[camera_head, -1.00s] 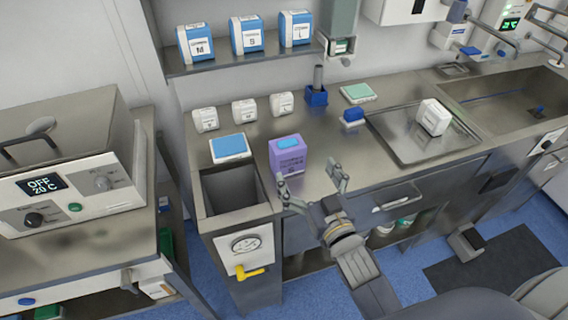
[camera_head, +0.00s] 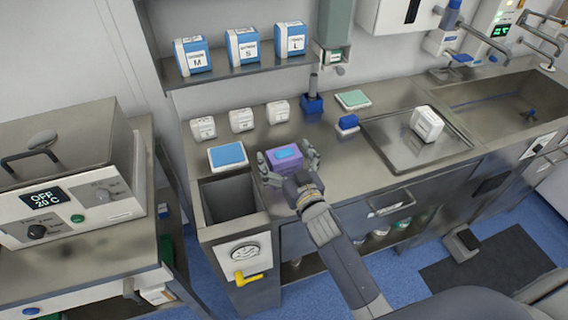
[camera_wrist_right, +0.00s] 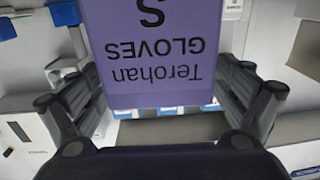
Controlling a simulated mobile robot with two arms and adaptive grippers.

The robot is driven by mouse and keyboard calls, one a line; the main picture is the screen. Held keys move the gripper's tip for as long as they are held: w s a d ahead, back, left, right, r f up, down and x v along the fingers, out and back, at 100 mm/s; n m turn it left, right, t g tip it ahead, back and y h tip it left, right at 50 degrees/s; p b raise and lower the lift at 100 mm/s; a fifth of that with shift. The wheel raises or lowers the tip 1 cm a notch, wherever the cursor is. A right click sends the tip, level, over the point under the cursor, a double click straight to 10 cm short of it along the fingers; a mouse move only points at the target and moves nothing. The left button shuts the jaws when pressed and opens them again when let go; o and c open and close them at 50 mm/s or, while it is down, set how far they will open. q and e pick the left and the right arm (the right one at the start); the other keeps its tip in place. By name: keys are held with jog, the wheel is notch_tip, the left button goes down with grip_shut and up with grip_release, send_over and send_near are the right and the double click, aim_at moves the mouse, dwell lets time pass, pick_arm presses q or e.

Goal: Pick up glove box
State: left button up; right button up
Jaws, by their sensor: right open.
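The purple glove box (camera_head: 288,158) stands on the steel counter near its front edge, right of the sunken basin. In the right wrist view the glove box (camera_wrist_right: 152,50) shows upside-down lettering, "Terohan GLOVES S", close in front of me. My right gripper (camera_head: 290,162) is at the near side of the box, with one finger on its left and one on its right. In the wrist view the gripper (camera_wrist_right: 158,95) is open, with the box between its fingers. I cannot tell whether the fingers touch it. My left gripper is not in view.
Small white boxes (camera_head: 241,121) stand behind. Blue-white boxes marked M, S and L (camera_head: 243,48) are on the shelf (camera_head: 225,76). A blue-topped box (camera_head: 227,156) lies left of the glove box. A steel tray (camera_head: 391,146) with a white box (camera_head: 427,123) lies right.

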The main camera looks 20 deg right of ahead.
jog(key=shift+s, duration=0.1)
jog(key=c, duration=1.2)
jog(key=shift+r, duration=0.15)
